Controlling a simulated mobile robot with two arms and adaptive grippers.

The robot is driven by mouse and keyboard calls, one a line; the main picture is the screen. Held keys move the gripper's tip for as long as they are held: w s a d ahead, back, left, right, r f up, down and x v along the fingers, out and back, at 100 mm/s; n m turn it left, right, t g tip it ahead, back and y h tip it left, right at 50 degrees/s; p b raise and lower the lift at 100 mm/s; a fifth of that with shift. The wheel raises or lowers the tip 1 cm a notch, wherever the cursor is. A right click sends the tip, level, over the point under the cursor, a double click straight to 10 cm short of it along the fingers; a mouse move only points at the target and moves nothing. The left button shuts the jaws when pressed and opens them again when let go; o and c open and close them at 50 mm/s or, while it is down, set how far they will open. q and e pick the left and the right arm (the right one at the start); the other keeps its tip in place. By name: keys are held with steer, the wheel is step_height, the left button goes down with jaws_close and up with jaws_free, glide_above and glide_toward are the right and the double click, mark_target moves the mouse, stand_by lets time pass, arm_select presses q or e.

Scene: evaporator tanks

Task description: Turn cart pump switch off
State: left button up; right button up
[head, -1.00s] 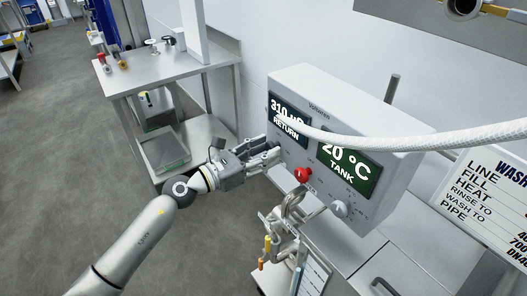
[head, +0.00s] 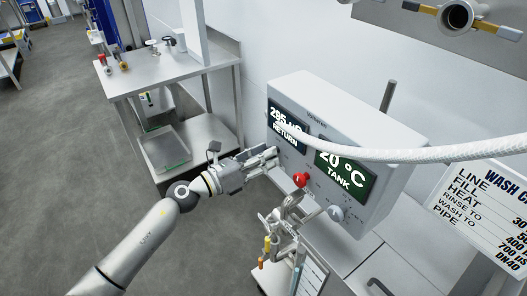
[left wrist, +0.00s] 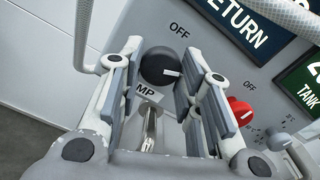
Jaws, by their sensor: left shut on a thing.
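The cart pump switch is a black round knob (left wrist: 160,66) with a white pointer mark aimed to the right in the left wrist view. "OFF" is printed above it, and a partly hidden label ending in "MP" is below. My left gripper (head: 272,157) is at the lower left of the control box (head: 345,120) front. Its two fingers (left wrist: 163,70) are shut on the knob, one on each side. In the head view the fingers hide the knob. My right gripper is not in view.
A red knob (head: 300,180) sits right of my left gripper, with a grey knob (head: 336,213) beyond it. A white hose (head: 400,150) crosses before the box. Metal pipework (head: 285,218) stands below. A steel table (head: 165,75) is behind left.

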arm_select(q)
steer(key=shift+r+n+p, duration=0.15)
steer(key=shift+n+p, duration=3.6)
steer(key=shift+n, duration=2.85)
steer(key=o, duration=1)
steer(key=v, duration=1.2)
